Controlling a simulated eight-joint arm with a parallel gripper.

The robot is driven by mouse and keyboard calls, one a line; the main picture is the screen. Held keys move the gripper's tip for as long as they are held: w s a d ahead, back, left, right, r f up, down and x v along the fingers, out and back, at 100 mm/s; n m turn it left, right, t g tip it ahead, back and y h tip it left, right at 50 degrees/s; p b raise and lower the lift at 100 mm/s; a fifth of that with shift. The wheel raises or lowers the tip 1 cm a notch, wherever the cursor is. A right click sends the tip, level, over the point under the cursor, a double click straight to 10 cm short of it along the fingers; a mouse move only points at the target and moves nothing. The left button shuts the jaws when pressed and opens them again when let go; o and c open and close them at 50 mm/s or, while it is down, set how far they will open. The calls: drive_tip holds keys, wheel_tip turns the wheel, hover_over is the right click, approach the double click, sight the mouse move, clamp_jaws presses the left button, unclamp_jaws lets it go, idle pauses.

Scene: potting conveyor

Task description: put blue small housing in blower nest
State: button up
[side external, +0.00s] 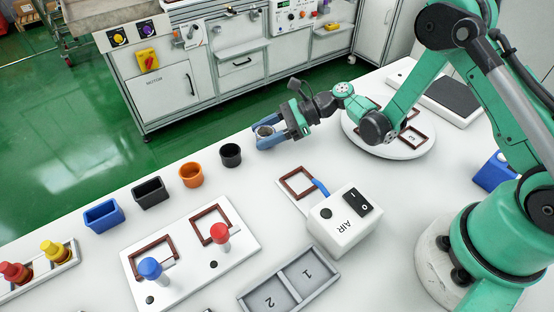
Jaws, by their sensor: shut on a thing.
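My gripper (268,134) is shut on the blue small housing (264,131), a small round cup with its open top facing up. It is held near the far edge of the white table, and the blue fingers partly hide it. The blower nest (297,183) is a brown square frame on a white plate, nearer the camera than my gripper and a little to the right. The frame looks empty. A blue nozzle (320,187) reaches toward it from the white AIR box (343,222), which has a black switch on top.
A black cup (231,154), an orange cup (191,175), a black box (151,192) and a blue box (103,215) line the far edge. Front left, a white plate has two brown frames and red and blue knobs (150,268). A grey two-compartment tray (290,283) lies in front.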

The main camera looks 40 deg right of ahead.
drive_tip(key=shift+f, duration=0.1)
drive_tip(key=o, duration=1.2)
